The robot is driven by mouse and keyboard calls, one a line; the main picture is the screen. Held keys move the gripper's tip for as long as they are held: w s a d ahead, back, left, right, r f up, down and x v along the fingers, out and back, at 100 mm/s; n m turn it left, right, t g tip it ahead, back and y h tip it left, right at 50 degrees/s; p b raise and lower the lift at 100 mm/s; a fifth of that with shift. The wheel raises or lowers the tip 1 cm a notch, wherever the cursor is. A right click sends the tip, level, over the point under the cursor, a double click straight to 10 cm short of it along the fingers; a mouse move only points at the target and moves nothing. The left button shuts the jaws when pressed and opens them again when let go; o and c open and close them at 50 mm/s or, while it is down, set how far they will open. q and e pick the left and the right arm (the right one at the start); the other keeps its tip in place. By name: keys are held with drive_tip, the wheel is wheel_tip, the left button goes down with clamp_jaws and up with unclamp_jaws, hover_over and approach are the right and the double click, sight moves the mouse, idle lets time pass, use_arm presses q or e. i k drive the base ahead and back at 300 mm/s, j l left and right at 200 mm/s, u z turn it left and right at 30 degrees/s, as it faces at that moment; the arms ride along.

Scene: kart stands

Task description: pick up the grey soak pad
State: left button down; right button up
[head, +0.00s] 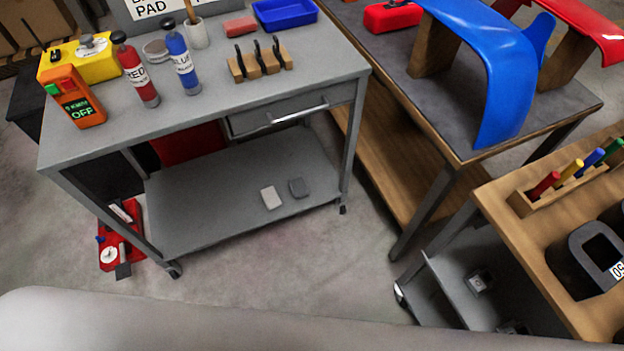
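Two small flat pads lie on the lower shelf (215,215) of the grey metal cart at the left. The darker grey pad (298,187) is on the right, and a pale, whitish-grey pad (270,197) lies just left of it with a small gap between them. The darker one looks like the grey soak pad. Both are fully visible near the shelf's right end. Neither of my grippers is in view.
The cart's top (215,110) overhangs the shelf, with a drawer (280,117) under it. On top are red (136,72) and blue (182,62) bottles and an orange meter (75,98). A wooden-topped table (540,215) stands right. Floor in front is clear.

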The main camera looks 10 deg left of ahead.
sight(298, 187)
drive_tip(key=u, duration=0.35)
drive_tip(key=i+j, duration=0.35)
drive_tip(key=i+j+z, duration=0.1)
drive_tip(key=i+j, duration=0.25)
drive_tip(key=j, duration=0.15)
drive_tip(key=z, duration=1.55)
drive_tip(key=j, duration=0.1)
